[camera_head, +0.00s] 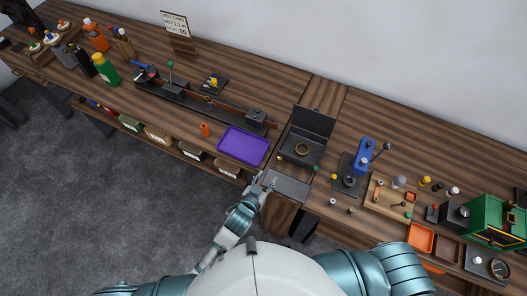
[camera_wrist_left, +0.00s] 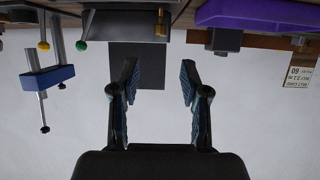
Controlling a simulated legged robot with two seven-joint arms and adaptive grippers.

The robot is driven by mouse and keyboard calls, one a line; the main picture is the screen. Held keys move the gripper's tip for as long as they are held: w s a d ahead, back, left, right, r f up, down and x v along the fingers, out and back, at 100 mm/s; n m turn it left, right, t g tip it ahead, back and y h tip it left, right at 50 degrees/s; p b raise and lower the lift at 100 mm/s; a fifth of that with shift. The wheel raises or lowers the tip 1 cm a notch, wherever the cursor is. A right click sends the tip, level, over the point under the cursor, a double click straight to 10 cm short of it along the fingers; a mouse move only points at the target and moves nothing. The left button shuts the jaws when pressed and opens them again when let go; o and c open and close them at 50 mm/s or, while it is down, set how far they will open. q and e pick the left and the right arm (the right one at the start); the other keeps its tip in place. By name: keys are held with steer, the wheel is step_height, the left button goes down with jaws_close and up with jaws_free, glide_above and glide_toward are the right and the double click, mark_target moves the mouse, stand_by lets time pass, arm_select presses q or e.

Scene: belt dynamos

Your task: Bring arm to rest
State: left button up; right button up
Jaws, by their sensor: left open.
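My left gripper (camera_head: 262,181) is open at the front edge of the bench, beside a flat grey plate (camera_head: 288,186) and just below the purple tray (camera_head: 243,146). In the left wrist view, the two fingers of my left gripper (camera_wrist_left: 158,72) stand apart with nothing between them. That view looks upside down, with the bench along its top. My left arm reaches forward from the bottom of the head view. My right gripper is outside both views.
A black open case (camera_head: 302,149) with a brass ring stands behind the plate. A blue clamp-like device (camera_head: 365,155) and a wooden tray (camera_head: 390,197) stand to the right. Bins (camera_head: 158,134) sit on a shelf under the bench. The grey floor (camera_head: 100,210) at left is clear.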

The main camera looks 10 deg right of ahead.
arm_select(q)
steer(key=s+a+f+n+g+y, duration=0.1)
steer(key=s+a+f+n+y, duration=0.1)
steer(key=a, duration=0.5)
steer(key=s+a+f+n+g+y, duration=0.1)
steer(key=s+a+f+g+y, duration=0.15)
steer(key=a, duration=0.55)
steer(key=s+a+n+g+y, duration=0.2)
steer(key=s+a+g+y, duration=0.15)
steer(key=s+a, duration=0.9)
step_height(320, 180, down, 28)
steer(key=g+b, duration=0.2)
steer(key=b, duration=0.1)
steer(key=s+a+f+g+b, duration=0.1)
steer(key=s+a+f, duration=0.3)
steer(key=s+f, duration=1.5)
steer(key=shift+f+b, duration=0.75)
